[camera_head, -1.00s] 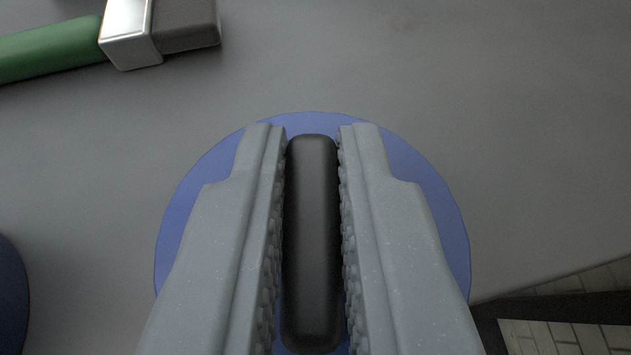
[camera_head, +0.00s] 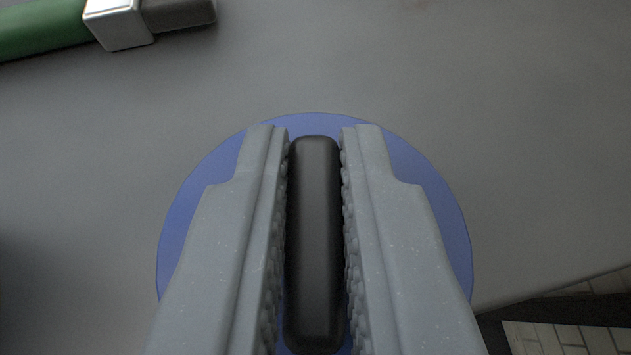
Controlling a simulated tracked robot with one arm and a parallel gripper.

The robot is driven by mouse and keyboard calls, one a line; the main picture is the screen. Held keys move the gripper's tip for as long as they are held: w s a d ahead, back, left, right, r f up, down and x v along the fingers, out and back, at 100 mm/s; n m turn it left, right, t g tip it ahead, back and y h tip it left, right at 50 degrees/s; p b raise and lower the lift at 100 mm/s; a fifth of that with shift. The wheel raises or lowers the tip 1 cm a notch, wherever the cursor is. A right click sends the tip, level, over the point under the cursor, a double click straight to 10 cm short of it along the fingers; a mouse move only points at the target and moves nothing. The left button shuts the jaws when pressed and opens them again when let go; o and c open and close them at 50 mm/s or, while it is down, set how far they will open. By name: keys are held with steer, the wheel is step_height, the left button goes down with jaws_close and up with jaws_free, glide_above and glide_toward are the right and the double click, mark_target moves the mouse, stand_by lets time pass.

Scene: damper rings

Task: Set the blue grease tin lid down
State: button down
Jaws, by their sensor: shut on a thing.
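The blue grease tin lid (camera_head: 205,215) is a round blue disc with a long black handle (camera_head: 314,240) across its middle. My gripper (camera_head: 314,140) is shut on the black handle, one ridged grey finger on each side. The fingers hide much of the disc, and its near part is cut off by the bottom of the picture. The lid is over the grey surface; I cannot tell whether it touches it.
A mallet-like tool with a green handle (camera_head: 40,30), a silver collar (camera_head: 117,22) and a dark end lies at the upper left. The grey surface (camera_head: 520,120) is clear above and right of the lid. Its edge runs along the lower right, with tiled floor (camera_head: 550,338) beyond.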

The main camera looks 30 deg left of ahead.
steer(key=shift+f, duration=0.15)
steer(key=c, duration=1.4)
jaws_free()
steer(key=p+v, duration=0.3)
steer(key=v, duration=1)
steer(key=shift+s+d, duration=0.2)
steer(key=shift+s, duration=0.1)
jaws_close()
